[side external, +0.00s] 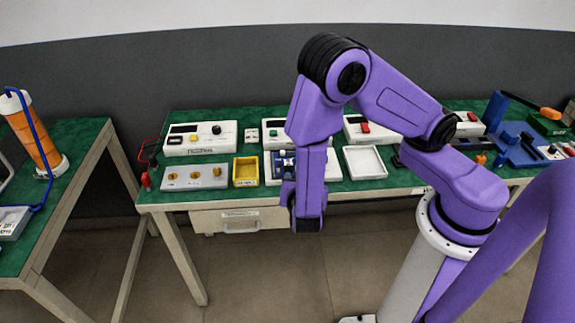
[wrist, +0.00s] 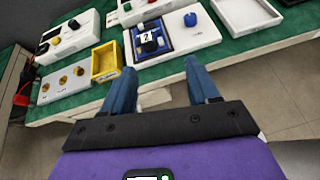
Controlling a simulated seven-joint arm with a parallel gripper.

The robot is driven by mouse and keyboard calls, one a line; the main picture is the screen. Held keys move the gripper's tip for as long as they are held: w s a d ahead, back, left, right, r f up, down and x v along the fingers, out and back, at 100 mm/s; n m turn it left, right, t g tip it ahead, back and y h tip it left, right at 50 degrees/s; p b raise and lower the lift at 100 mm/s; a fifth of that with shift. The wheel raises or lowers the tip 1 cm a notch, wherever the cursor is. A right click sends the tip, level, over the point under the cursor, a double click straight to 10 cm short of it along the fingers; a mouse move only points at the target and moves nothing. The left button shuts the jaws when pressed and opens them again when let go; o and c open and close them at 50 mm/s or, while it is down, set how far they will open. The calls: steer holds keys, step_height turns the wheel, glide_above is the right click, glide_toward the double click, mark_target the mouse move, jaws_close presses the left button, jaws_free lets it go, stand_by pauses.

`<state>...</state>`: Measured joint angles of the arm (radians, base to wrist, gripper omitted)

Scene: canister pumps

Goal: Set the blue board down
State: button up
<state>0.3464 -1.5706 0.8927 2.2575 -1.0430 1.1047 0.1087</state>
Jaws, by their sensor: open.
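The blue board (wrist: 151,55) lies on a white unit (wrist: 201,34) on the green table, with a black knob and a small white tile marked 2 on it. In the side external view the blue board (side external: 277,170) shows only partly, beside my purple arm. My gripper (wrist: 161,66) has its two blue fingers spread apart with nothing between them. The fingertips point toward the near side of the white unit and the board, apart from the board. In the side external view my arm hides most of the fingers.
A yellow tray (side external: 245,171) and a white panel with brass knobs (side external: 194,177) stand left of the white unit. An empty white tray (side external: 365,162) stands to its right. White control boxes (side external: 200,138) line the back. The table's front edge (wrist: 250,52) is close to my fingers.

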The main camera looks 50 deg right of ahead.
step_height(320, 180, down, 2)
steer(key=w+f+n+t, duration=0.1)
steer(key=n, duration=0.1)
glide_toward(289, 165)
steer(key=x, duration=0.5)
steer(key=shift+d+f, duration=0.1)
steer(key=shift+d, duration=0.15)
steer(key=shift+x, duration=2.85)
steer(key=shift+w+a, duration=0.15)
steer(key=shift+a, duration=0.05)
jaws_close()
